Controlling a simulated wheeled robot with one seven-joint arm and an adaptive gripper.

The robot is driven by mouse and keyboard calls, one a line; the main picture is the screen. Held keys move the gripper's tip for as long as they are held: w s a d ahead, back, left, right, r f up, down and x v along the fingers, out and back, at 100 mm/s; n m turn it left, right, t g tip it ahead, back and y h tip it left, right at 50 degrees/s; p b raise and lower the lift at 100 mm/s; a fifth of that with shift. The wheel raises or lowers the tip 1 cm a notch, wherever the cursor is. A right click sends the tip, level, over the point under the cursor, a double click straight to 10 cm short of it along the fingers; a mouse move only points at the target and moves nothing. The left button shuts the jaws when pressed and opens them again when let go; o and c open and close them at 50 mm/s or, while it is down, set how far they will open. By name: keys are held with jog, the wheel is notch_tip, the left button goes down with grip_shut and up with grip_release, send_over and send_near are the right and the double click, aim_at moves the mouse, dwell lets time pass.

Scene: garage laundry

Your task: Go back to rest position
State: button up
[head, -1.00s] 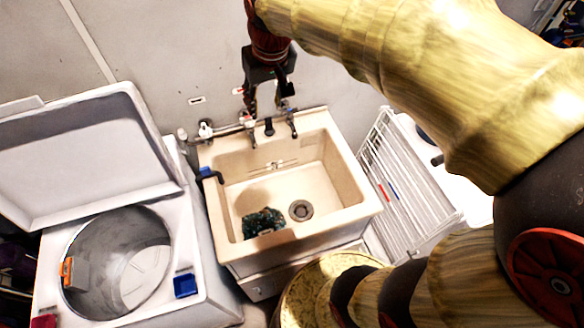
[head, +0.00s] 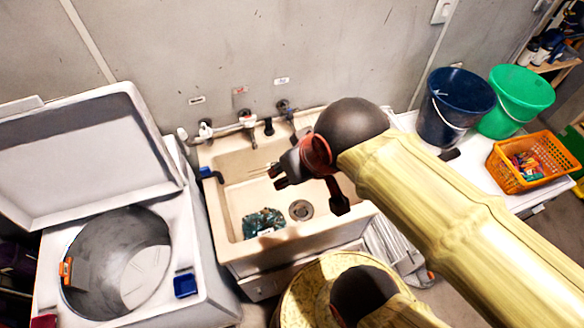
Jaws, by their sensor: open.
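My gripper (head: 308,198) is above the right part of the beige sink (head: 222,227) in the head view. Its fingers are spread apart and nothing is between them. My arm comes in from the lower right and covers part of the sink's right side. A dark green patterned item (head: 263,223) lies on the sink floor, to the left of the drain (head: 301,210) and apart from my gripper.
An open top-loading washer (head: 185,235) stands left, its lid (head: 80,160) raised. Taps (head: 247,121) line the wall behind the sink. A dark blue bucket (head: 455,105), a green bucket (head: 515,98) and an orange basket (head: 510,177) stand on a white surface at right.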

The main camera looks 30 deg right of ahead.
jog(key=shift+f, duration=0.15)
notch_tip(320, 180, down, 8)
jog(key=b, duration=0.8)
